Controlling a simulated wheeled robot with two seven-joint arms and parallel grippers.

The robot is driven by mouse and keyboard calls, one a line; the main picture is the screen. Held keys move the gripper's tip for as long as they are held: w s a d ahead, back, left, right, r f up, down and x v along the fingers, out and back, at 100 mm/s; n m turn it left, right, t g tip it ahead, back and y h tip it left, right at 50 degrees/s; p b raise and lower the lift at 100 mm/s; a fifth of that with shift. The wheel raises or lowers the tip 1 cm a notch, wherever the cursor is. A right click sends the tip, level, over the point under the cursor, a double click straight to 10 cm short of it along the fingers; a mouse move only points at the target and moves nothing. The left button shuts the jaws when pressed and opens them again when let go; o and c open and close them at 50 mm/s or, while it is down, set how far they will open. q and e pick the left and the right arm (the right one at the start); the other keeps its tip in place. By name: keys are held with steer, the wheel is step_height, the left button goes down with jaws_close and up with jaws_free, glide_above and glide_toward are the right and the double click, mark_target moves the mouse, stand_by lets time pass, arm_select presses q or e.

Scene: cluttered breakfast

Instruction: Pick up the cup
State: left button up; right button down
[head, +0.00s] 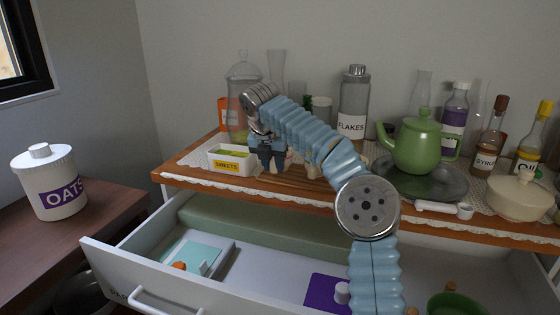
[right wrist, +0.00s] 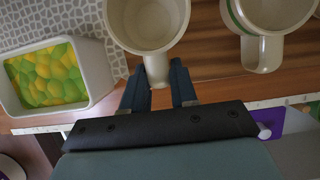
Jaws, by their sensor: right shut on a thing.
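A white cup (right wrist: 147,42) shows at the top of the right wrist view, its handle pointing toward me. My right gripper (right wrist: 157,90) has its two dark fingers on either side of the handle, shut on it. In the head view my right gripper (head: 269,158) is at the front of the counter, right of the sweets box, and my arm and gripper hide most of the cup. My left gripper is not in view.
A second cup with a green band (right wrist: 276,45) stands close to the right. A sweets box (head: 232,159) is close on the left. A flakes bottle (head: 353,105) and a green teapot (head: 416,148) stand further right. An open drawer (head: 165,268) juts out below the wooden counter edge.

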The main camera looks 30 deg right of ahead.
steer(key=shift+r, duration=0.1)
steer(key=shift+r, duration=0.2)
steer(key=v, duration=0.3)
steer(key=shift+d+r, duration=0.3)
steer(key=shift+r, duration=0.2)
steer(key=s+a+r+b, duration=0.3)
steer(key=s+r, duration=0.5)
steer(key=s, duration=0.4)
steer(key=shift+s+a+r, duration=0.3)
steer(key=shift+a+r, duration=0.05)
steer(key=shift+a, duration=0.15)
